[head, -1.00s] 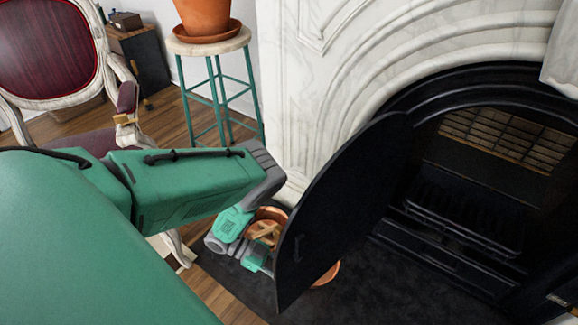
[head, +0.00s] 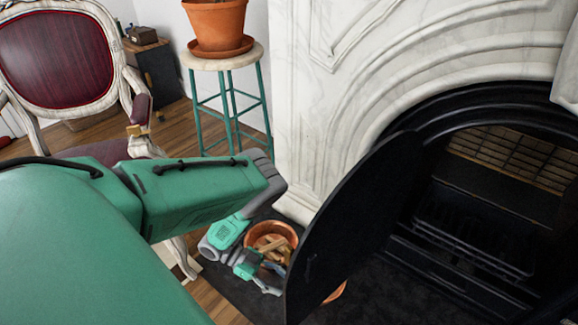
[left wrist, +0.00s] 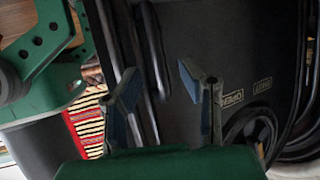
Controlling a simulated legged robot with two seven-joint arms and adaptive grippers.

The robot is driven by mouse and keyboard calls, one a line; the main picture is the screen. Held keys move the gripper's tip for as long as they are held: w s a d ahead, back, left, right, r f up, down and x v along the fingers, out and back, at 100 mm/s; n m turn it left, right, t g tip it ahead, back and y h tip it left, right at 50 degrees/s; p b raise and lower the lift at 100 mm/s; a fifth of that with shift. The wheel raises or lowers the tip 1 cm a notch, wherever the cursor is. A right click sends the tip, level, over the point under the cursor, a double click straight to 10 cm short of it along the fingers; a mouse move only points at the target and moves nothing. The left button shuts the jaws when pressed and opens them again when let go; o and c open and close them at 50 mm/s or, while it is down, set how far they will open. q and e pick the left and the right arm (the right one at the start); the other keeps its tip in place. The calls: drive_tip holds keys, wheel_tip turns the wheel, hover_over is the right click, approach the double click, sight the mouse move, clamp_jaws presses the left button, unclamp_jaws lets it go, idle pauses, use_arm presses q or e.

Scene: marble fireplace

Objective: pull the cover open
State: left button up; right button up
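The black arched fireplace cover (head: 350,225) stands swung out from the dark firebox on the right in the head view. My left gripper (head: 272,285) is low beside its left edge, with its fingers pointing toward the cover. In the left wrist view, the two fingers of my left gripper (left wrist: 160,75) are apart with nothing held between them. A dark surface with small labels (left wrist: 232,98) lies beyond the fingers; I cannot tell whether it belongs to the cover. My right gripper is not in view.
A terracotta pot with wood pieces (head: 272,232) stands behind my left gripper, beside the cover. The white marble surround (head: 330,90) rises behind. A stool (head: 225,62) carries a potted plant, and a red-backed chair (head: 60,60) stands at left. Dark hearth floor is clear below the firebox.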

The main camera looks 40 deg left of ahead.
use_arm(q)
drive_tip(key=v, duration=0.8)
idle(0.4)
drive_tip(key=w+d+n+t+y, duration=0.2)
drive_tip(key=w+d+n+y, duration=0.2)
drive_tip(key=n+y, duration=0.5)
drive_tip(key=s+d+r+n+g+y, duration=0.25)
drive_tip(key=s+r, duration=0.25)
drive_tip(key=s, duration=0.3)
drive_tip(key=s+d+r+n+g+y, duration=0.1)
drive_tip(key=s+d+r+n+g, duration=0.3)
drive_tip(key=s, duration=0.4)
wheel_tip(320, 180, up, 13)
drive_tip(key=w+m+p, duration=0.1)
drive_tip(key=m+p, duration=0.1)
drive_tip(key=p, duration=1)
drive_tip(key=shift+w, duration=0.2)
drive_tip(key=shift+t, duration=0.25)
